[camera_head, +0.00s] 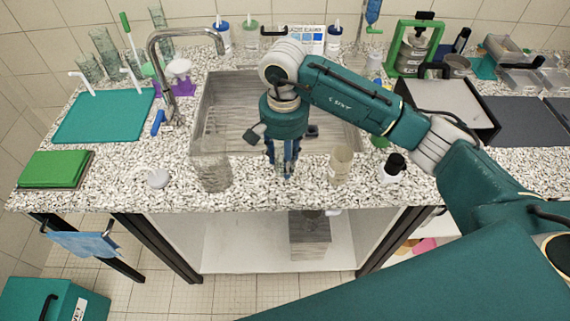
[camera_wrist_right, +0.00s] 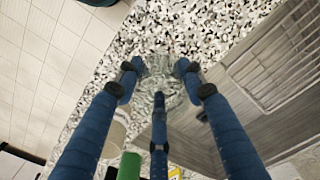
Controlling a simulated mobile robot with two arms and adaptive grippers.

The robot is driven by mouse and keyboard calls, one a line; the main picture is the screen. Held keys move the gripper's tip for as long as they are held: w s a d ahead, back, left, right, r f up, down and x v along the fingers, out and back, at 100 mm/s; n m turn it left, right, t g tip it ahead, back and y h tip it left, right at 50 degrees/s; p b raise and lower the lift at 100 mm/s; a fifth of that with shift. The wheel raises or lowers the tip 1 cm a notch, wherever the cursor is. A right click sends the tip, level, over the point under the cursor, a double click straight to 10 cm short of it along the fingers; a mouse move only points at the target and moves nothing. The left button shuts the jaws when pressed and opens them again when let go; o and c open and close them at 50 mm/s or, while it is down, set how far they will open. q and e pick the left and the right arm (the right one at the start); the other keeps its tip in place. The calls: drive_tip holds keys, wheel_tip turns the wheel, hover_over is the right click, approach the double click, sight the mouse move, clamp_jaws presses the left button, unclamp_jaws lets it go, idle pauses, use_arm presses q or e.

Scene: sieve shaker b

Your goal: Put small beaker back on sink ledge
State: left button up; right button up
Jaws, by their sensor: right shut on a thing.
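My right gripper (camera_head: 286,172) points down at the front edge of the sink, over the speckled ledge. Its blue fingers are shut on the small beaker, a clear glass that is hard to make out in the head view. In the right wrist view, clear glass (camera_wrist_right: 162,72) shows between the fingertips of my right gripper (camera_wrist_right: 158,78), with the ledge (camera_wrist_right: 190,30) behind it. I cannot tell whether the beaker touches the ledge. My left gripper is not in view.
A larger clear beaker (camera_head: 211,172) stands on the ledge to the left of the gripper, and a cream-coloured beaker (camera_head: 340,166) stands to the right. A white bottle with black cap (camera_head: 391,170) is farther right. The sink (camera_head: 222,120) lies behind.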

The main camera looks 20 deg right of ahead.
wheel_tip(320, 180, down, 4)
drive_tip(key=shift+r+p, duration=0.15)
drive_tip(key=shift+p, duration=0.45)
drive_tip(key=shift+f, duration=0.25)
drive_tip(key=o, duration=0.8)
drive_tip(key=shift+f+b, duration=0.1)
drive_tip(key=shift+b, duration=0.25)
drive_tip(key=shift+c, duration=0.2)
drive_tip(key=o, duration=0.4)
drive_tip(key=shift+o, duration=0.2)
